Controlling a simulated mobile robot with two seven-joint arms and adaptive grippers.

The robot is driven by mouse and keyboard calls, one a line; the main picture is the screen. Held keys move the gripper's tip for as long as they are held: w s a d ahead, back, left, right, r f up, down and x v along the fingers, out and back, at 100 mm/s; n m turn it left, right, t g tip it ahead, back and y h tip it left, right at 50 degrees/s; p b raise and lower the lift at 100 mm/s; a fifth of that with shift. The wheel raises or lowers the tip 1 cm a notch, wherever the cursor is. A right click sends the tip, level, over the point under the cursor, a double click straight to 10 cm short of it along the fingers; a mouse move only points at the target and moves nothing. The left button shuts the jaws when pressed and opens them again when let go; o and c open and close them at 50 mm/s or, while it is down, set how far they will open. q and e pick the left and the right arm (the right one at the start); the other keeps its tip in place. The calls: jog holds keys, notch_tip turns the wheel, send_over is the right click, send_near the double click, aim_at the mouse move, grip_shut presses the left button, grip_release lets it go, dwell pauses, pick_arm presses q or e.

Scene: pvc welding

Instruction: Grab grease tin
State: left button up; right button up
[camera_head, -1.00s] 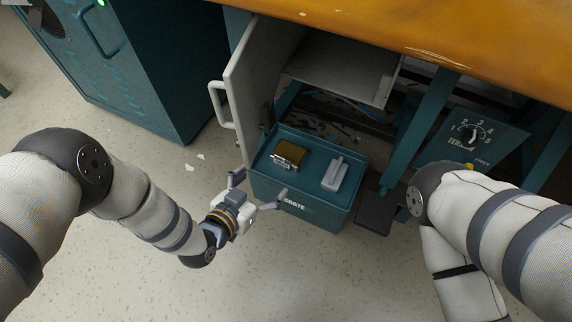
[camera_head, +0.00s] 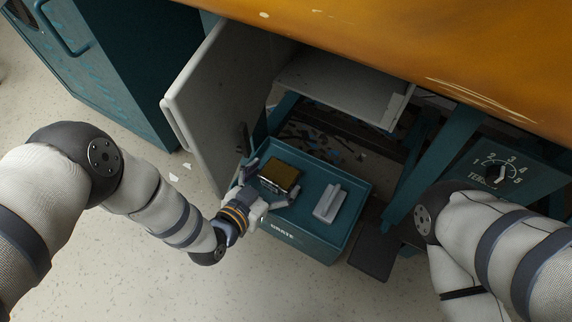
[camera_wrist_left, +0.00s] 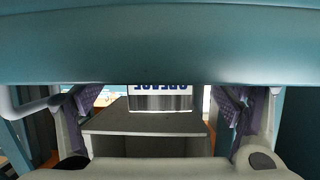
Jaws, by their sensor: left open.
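The grease tin (camera_head: 281,174) is a small box with a gold-olive top and a silvery side. It sits on the left of the teal crate (camera_head: 330,247). My left gripper (camera_head: 272,179) is open at the crate's left end, with one finger on each side of the tin in the head view. In the left wrist view the tin (camera_wrist_left: 160,98) shows between the two spread fingers (camera_wrist_left: 157,115), with its blue lettering upside down. Contact cannot be told. My right arm shows at the right, but its gripper is out of view.
A grey block-like object (camera_head: 329,203) lies in the crate, right of the tin. An open grey cabinet door (camera_head: 222,95) stands close to my left gripper. The orange-topped bench (camera_head: 440,50) overhangs behind. Bare floor (camera_head: 330,295) lies in front.

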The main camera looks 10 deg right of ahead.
pick_arm(q)
jog(key=shift+w+d+f, duration=0.25)
jog(key=shift+w, duration=0.1)
jog(key=shift+r, duration=0.2)
jog(key=shift+c, duration=0.2)
jog(key=shift+s+a, duration=0.1)
jog(key=c, duration=1.1)
jog(key=shift+o, duration=0.2)
